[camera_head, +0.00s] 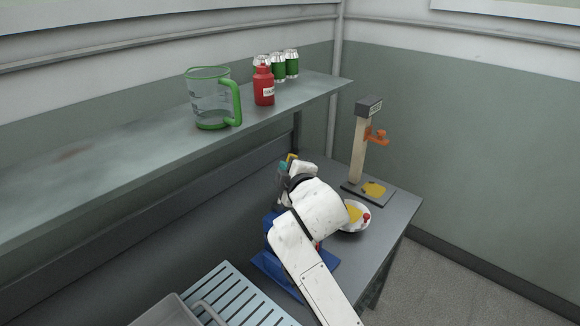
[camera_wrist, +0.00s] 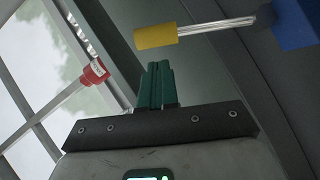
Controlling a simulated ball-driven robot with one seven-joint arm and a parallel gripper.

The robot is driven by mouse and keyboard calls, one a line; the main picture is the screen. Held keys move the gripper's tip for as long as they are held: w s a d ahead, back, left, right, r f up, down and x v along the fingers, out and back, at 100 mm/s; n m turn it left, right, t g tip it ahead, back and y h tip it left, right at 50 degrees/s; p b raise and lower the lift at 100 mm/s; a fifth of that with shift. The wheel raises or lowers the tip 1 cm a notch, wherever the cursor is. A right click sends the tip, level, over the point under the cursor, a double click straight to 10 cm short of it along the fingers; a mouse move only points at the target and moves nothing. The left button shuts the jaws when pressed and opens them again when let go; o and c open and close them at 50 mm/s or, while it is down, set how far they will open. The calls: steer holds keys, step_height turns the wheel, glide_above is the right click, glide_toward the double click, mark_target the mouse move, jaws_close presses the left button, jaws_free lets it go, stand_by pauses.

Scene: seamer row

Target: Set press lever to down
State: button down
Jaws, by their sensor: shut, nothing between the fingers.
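The press is a blue machine (camera_head: 267,262), mostly hidden behind my white arm in the head view. Its lever has a yellow grip (camera_head: 292,157), showing high above the blue base, just beyond my wrist. In the wrist view the yellow grip (camera_wrist: 156,36) sits on a bare metal rod (camera_wrist: 215,26) that runs right to a blue part (camera_wrist: 298,22). My gripper (camera_wrist: 155,66) has green fingers closed together and empty. In the wrist view its tips lie just below the yellow grip; I cannot tell whether they touch. The gripper also shows in the head view (camera_head: 284,166).
A shelf (camera_head: 130,150) above the bench holds a green-handled jug (camera_head: 210,100), a red bottle (camera_head: 264,85) and green cans (camera_head: 291,64).

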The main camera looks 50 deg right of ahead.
steer(key=shift+w+d+f, duration=0.2)
steer(key=shift+d+f, duration=0.2)
steer(key=shift+d, duration=0.4)
steer(key=shift+d+r+p, duration=0.1)
steer(key=shift+p, duration=0.2)
steer(key=shift+m+g+y, duration=0.3)
steer(key=shift+m+y, duration=0.3)
steer(key=shift+m, duration=0.2)
steer(key=d+p, duration=0.1)
steer(key=d+f+p, duration=0.1)
steer(key=d, duration=0.1)
steer(key=d+f+p, duration=0.1)
steer(key=d, duration=0.1)
steer(key=shift+w+d+f, duration=0.1)
steer(key=shift+d+f, duration=0.1)
